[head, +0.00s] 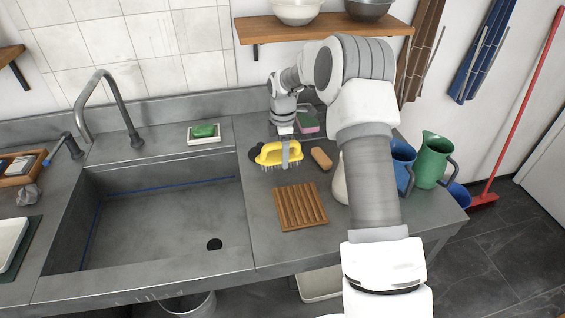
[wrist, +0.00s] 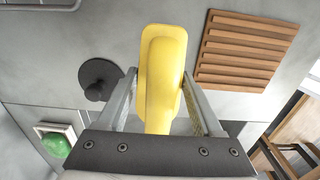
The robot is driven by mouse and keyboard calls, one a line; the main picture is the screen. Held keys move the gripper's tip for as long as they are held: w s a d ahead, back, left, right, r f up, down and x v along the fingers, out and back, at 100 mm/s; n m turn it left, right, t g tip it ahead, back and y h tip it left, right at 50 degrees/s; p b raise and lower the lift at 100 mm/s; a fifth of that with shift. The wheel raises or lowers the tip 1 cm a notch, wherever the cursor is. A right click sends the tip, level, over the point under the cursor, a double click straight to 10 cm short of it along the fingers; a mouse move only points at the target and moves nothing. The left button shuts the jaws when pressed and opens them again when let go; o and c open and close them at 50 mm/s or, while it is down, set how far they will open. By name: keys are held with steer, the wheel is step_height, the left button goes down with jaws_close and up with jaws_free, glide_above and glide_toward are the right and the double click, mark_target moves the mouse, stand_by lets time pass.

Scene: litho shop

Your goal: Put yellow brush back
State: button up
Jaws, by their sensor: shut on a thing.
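The yellow brush (head: 270,153) is over the grey counter right of the sink, its pale bristles pointing down. My gripper (head: 286,153) comes from above and is shut on it. In the wrist view, the yellow brush (wrist: 163,70) lies between the two fingers of my gripper (wrist: 160,88), one on each side. I cannot tell whether the bristles touch the counter. A slatted wooden rack (head: 300,206) lies empty on the counter in front of the brush, and it also shows in the wrist view (wrist: 243,52).
A dark round disc with a knob (wrist: 98,78) lies beside the brush. A green soap on a white dish (head: 204,132), a pink and green sponge (head: 309,124), a brown block (head: 321,158) and blue and green jugs (head: 434,160) stand around. The sink (head: 150,220) is left.

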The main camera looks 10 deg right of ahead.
steer(key=shift+f, duration=2.05)
steer(key=shift+f, duration=0.1)
steer(key=o, duration=1.2)
